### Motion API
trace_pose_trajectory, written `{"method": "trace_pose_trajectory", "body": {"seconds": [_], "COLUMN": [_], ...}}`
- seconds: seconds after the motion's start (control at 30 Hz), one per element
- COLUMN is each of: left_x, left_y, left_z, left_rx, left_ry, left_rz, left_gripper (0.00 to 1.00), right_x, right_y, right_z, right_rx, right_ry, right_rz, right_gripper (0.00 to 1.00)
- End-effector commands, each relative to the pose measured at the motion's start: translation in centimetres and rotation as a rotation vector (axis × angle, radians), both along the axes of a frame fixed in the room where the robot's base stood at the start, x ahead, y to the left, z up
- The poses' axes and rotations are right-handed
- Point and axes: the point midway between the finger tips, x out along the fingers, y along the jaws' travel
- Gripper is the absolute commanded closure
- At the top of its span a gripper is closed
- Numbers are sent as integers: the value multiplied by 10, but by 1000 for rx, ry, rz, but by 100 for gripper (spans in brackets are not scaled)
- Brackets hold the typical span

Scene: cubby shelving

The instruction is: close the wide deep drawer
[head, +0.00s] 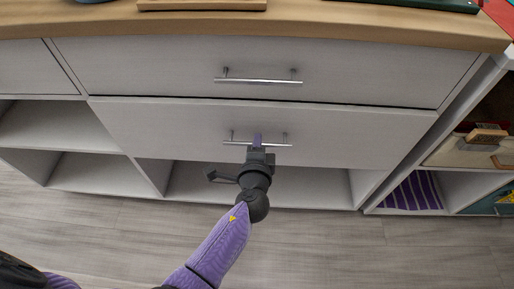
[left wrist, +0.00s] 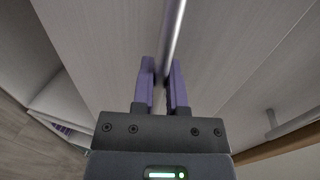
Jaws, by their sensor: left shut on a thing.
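The wide deep drawer (head: 180,125) is the lower of two wide light-grey drawer fronts in the head view. Its front sits just below the upper drawer, with a thin dark line between them; I cannot tell exactly how far it stands out. Its slim metal bar handle (head: 280,145) runs level across the middle. My left gripper (head: 257,141) is at the handle's centre, reaching up from below. In the left wrist view the purple fingers (left wrist: 163,85) lie on both sides of the handle bar (left wrist: 173,35), shut on it. My right gripper is not in view.
The upper wide drawer (head: 150,65) has its own bar handle (head: 258,81), under a wooden top (head: 330,22). Open cubbies (head: 65,130) lie at the left and below. At the right, a cubby holds a purple striped item (head: 412,191). The wooden floor (head: 330,240) in front is clear.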

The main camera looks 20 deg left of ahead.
Motion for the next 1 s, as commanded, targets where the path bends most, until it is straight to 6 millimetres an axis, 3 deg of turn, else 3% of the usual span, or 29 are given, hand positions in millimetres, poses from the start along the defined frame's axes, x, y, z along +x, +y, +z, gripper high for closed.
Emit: {"method": "trace_pose_trajectory", "body": {"seconds": [0.13,0.43,0.47,0.6,0.87,1.0], "left_x": [18,21,21,21,20,7], "left_y": [5,7,7,6,6,2], "left_z": [-1,1,2,1,1,7], "left_rx": [1,0,0,0,0,0], "left_ry": [-2,-4,-4,-4,-3,-3], "left_rz": [0,1,1,1,0,0], "left_gripper": [100,100,77,50,50,50], "right_x": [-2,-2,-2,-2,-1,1], "right_y": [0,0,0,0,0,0], "right_z": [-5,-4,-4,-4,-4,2], "right_rx": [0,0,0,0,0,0], "right_ry": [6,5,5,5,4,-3], "right_rz": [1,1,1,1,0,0], "right_gripper": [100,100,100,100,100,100]}}
